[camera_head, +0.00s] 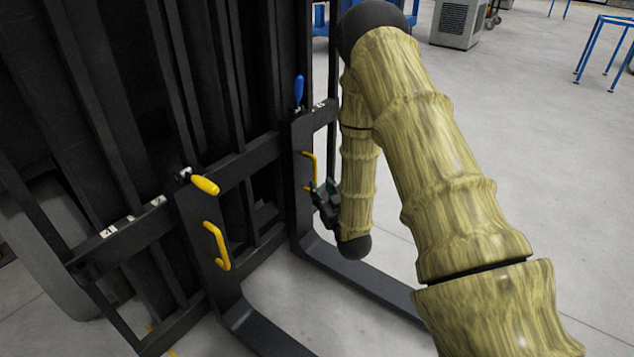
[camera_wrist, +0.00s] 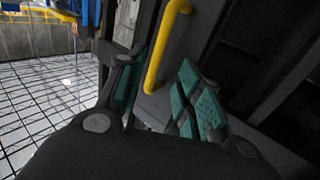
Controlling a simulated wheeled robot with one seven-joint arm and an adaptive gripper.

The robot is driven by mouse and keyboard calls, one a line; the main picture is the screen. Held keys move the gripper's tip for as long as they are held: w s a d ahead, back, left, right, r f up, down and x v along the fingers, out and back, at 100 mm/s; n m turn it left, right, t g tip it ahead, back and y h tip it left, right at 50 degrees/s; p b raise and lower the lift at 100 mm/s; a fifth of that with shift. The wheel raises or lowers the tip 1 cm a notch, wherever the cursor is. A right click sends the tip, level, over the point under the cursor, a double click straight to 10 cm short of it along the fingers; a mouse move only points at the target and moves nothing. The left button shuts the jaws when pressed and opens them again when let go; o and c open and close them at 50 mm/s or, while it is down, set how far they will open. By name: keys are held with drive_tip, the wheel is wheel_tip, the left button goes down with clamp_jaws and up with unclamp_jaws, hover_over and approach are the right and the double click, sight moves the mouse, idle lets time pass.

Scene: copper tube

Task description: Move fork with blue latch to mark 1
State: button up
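The blue latch (camera_head: 298,89) stands upright on top of the far fork (camera_head: 302,205), which hangs on the dark carriage bar. That fork has a yellow handle (camera_head: 313,168) on its upright part. My gripper (camera_head: 325,196) is beside this handle. In the wrist view, the yellow handle (camera_wrist: 163,52) runs between the two green-padded fingers of my gripper (camera_wrist: 160,97). The fingers are apart, with gaps visible beside the handle. Small white number marks (camera_head: 320,104) sit on the bar by the blue latch, too small to read surely. The blue latch is not identifiable in the wrist view.
The near fork (camera_head: 207,255) has a lying yellow latch (camera_head: 205,185) and its own yellow handle (camera_head: 216,246). A plate reading 4 (camera_head: 108,232) is at the bar's left end. Dark mast bars stand behind. Open floor (camera_head: 540,150) lies to the right.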

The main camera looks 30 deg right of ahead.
drive_tip(key=shift+s+a, duration=0.25)
drive_tip(key=shift+s, duration=0.9)
drive_tip(key=shift+s+a, duration=0.25)
drive_tip(key=shift+s, duration=0.85)
drive_tip(key=shift+f, duration=0.1)
drive_tip(key=s+a+f+n+g+y+p, duration=0.1)
drive_tip(key=s+a+f+g, duration=0.5)
drive_tip(key=f, duration=0.3)
drive_tip(key=s+a+f+g+y+p, duration=0.1)
drive_tip(key=s+a+f+g+y, duration=0.15)
drive_tip(key=s+a+f, duration=0.5)
drive_tip(key=s+a+f+g, duration=0.2)
drive_tip(key=s+f+g, duration=0.1)
drive_tip(key=s, duration=0.5)
drive_tip(key=s+a+f+g, duration=0.2)
drive_tip(key=s+g, duration=0.1)
drive_tip(key=s, duration=0.5)
drive_tip(key=s+a+f+g, duration=0.3)
drive_tip(key=s, duration=0.5)
wheel_tip(320, 180, up, 38)
drive_tip(key=p, duration=3.8)
drive_tip(key=shift+s+d+n+p, duration=0.2)
drive_tip(key=shift+s+n+p, duration=0.2)
drive_tip(key=shift+s, duration=0.05)
drive_tip(key=shift+f, duration=0.1)
